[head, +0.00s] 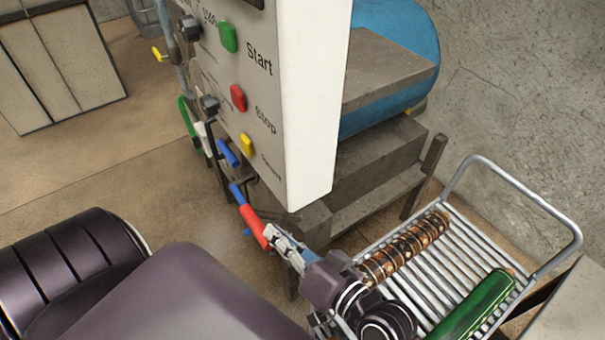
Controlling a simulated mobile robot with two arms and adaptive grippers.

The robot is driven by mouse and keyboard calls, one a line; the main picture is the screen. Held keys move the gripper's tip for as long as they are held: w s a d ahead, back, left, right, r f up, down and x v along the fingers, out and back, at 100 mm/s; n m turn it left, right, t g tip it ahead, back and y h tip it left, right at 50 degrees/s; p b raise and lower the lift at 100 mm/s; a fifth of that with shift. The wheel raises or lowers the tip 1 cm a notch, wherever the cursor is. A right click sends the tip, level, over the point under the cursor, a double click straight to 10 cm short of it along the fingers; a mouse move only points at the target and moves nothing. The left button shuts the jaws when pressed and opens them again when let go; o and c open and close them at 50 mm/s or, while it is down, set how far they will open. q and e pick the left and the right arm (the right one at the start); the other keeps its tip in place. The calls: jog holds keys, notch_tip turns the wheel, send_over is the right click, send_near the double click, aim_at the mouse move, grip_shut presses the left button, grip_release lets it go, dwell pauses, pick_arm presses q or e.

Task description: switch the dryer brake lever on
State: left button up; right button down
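A lever with a red grip (252,224) sticks out from under the white control panel (308,110). A blue part joins the grip's upper end. No label on it can be read, so I cannot tell for sure that it is the dryer brake lever. My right gripper (270,235) is at the lower end of the red grip, with its fingertips touching or almost touching it. The view is too small to tell whether the fingers are closed around it. My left gripper is not in view.
The panel has green Start (228,37), red Stop (238,97) and yellow (246,145) buttons. A metal rack (545,205) at right holds a brown roll (408,247) and a green roll (478,308). Grey steps (385,165) stand behind the panel.

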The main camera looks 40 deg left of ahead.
jog(key=v, duration=1)
jog(key=shift+d, duration=0.25)
